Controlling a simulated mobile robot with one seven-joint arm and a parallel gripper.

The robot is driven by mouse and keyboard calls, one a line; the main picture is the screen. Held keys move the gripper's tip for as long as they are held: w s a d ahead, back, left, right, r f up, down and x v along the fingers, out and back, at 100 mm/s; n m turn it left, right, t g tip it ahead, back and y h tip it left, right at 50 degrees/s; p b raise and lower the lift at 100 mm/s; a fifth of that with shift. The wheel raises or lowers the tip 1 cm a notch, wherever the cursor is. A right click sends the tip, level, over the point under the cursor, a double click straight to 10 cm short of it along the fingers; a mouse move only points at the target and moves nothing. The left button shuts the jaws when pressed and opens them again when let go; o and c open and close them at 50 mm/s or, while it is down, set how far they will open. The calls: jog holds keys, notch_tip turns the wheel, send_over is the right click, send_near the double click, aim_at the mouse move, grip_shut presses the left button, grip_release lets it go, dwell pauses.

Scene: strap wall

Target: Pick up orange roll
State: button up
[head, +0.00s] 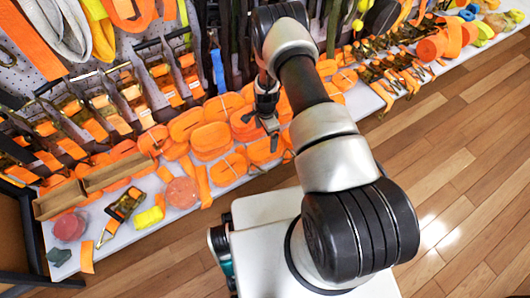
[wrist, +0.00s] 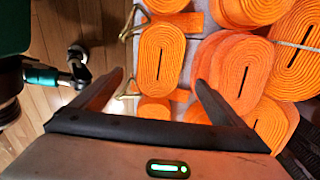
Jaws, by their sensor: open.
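Several orange rolls of webbing lie close together on a light shelf. In the wrist view, one oval orange roll (wrist: 162,57) with a dark slot at its centre shows between and beyond my fingertips. In the head view, my gripper (head: 271,130) points down over the front part of the orange rolls (head: 211,138). My gripper, also in the wrist view (wrist: 159,78), is open with nothing held. Its black fingers stand to either side of the oval roll in the picture; I cannot tell the height left between them. My arm hides part of the pile.
Larger orange rolls (wrist: 232,72) crowd the right side in the wrist view. A cardboard tray (head: 92,188), red discs (head: 182,192) and a yellow bundle (head: 148,217) lie left on the shelf. Ratchet straps hang on the wall behind. The wooden floor (head: 460,140) is open at right.

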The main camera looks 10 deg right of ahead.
aim_at(265, 148)
notch_tip(265, 148, down, 5)
jog(key=shift+r+b, duration=0.1)
jog(key=shift+b, duration=0.4)
notch_tip(265, 148, down, 5)
jog(key=shift+s+a+f+b, duration=0.15)
jog(key=shift+b, duration=0.7)
jog(key=c, duration=1.5)
